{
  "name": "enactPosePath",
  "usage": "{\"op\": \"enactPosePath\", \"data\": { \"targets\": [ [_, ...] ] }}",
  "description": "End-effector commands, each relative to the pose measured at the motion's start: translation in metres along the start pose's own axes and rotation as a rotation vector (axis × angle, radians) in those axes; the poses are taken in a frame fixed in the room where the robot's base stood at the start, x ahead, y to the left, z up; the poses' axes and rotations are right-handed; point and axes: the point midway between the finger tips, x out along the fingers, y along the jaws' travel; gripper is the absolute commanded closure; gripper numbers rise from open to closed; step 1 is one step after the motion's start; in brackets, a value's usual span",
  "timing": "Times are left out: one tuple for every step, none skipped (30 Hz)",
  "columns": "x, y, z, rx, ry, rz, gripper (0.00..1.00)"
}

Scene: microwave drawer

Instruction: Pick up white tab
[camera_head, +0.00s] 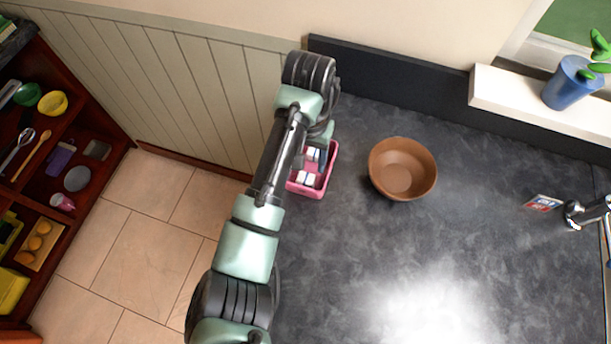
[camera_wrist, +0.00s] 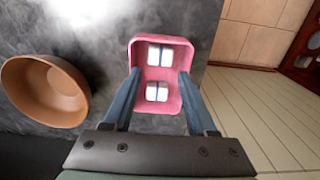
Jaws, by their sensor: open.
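Two white tabs, each with a dark blue stripe, lie in a pink tray (camera_wrist: 180,43). In the wrist view one tab (camera_wrist: 160,55) is farther from my gripper and the other tab (camera_wrist: 157,92) is nearer. In the head view a tab (camera_head: 306,178) shows at the tray's near end, and the tray (camera_head: 327,184) is partly hidden by my arm. My gripper (camera_wrist: 160,95) is open and empty, its two fingers on either side of the tray's near part in the wrist view. I cannot tell how high the fingertips are above the tray.
A brown bowl (camera_head: 403,168) stands right of the tray on the dark countertop (camera_head: 470,220). A windowsill with a blue plant pot (camera_head: 571,84), a faucet (camera_head: 588,212) and a small card (camera_head: 542,203) are farther right. Shelves (camera_head: 60,150) stand at the left.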

Motion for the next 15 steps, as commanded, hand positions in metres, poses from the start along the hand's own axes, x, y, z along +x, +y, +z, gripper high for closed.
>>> {"op": "enactPosePath", "data": {
  "targets": [
    [0.005,0.000,0.001,0.000,-0.002,0.000,0.43],
    [0.007,0.000,0.000,0.000,0.000,0.000,0.43],
    [0.009,0.000,0.000,0.000,0.000,0.000,0.43],
    [0.010,0.000,0.001,0.000,0.000,0.000,0.43],
    [0.012,0.000,0.001,-0.001,0.000,0.000,0.43],
    [0.015,-0.001,0.001,-0.001,-0.001,0.000,0.43],
    [0.018,-0.001,0.002,-0.001,-0.002,0.000,0.43],
    [0.022,-0.001,0.002,-0.001,-0.002,0.000,0.43],
    [0.028,-0.001,0.003,-0.002,-0.003,0.001,0.43],
    [0.033,-0.001,0.003,-0.001,-0.003,0.000,0.43],
    [0.037,-0.002,0.003,-0.002,-0.003,0.000,0.43],
    [0.044,-0.002,0.003,-0.001,-0.002,0.000,0.43],
    [0.049,-0.002,0.003,-0.001,-0.002,0.000,0.43],
    [0.052,-0.002,0.003,0.000,-0.001,0.000,0.43],
    [0.057,-0.002,0.002,-0.001,0.000,0.000,0.43]
  ]
}}
